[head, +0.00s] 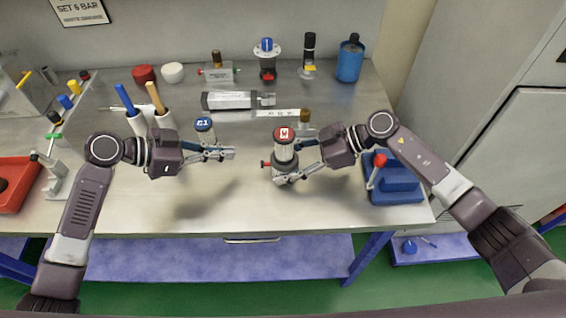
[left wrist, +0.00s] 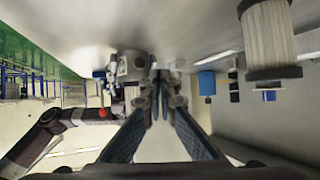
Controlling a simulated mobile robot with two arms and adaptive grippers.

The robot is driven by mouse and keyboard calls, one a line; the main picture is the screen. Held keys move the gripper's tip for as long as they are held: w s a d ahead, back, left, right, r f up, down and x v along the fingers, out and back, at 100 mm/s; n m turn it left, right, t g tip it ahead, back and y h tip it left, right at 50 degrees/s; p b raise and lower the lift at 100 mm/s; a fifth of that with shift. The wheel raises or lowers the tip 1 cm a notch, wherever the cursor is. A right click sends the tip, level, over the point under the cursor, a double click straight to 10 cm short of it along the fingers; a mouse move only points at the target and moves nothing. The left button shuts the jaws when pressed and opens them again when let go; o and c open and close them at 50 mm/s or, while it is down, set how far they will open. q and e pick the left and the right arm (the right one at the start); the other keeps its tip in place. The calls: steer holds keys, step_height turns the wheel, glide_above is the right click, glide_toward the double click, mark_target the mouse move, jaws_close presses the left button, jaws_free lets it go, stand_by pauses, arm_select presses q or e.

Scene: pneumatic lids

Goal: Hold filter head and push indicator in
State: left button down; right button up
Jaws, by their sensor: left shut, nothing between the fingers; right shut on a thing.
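A blue-capped part (head: 204,124) stands behind my left gripper. A pen holder (head: 138,124) is at the left, a blue vise (head: 396,184) with a red handle at the right. A grey cylinder (head: 230,100) lies behind. The bench front between the arms is clear.

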arm_select(q)
steer(key=shift+s+d+f, duration=0.3)
steer(key=shift+s+f, duration=0.1)
steer(key=shift+s, duration=0.1)
arm_select(e)
steer(key=shift+s+d+f, duration=0.1)
steer(key=shift+f, duration=0.2)
arm_select(q)
steer(key=d+f, duration=0.2)
steer(key=shift+d+f, duration=0.35)
steer(key=shift+d, duration=0.05)
steer(key=shift+d+r, duration=0.1)
steer(key=shift+d, duration=0.8)
steer(key=shift+d, duration=1.15)
arm_select(e)
steer(key=shift+r, duration=0.15)
arm_select(q)
steer(key=shift+a, duration=0.15)
steer(key=shift+a+r, duration=1.5)
steer(key=shift+a, duration=0.15)
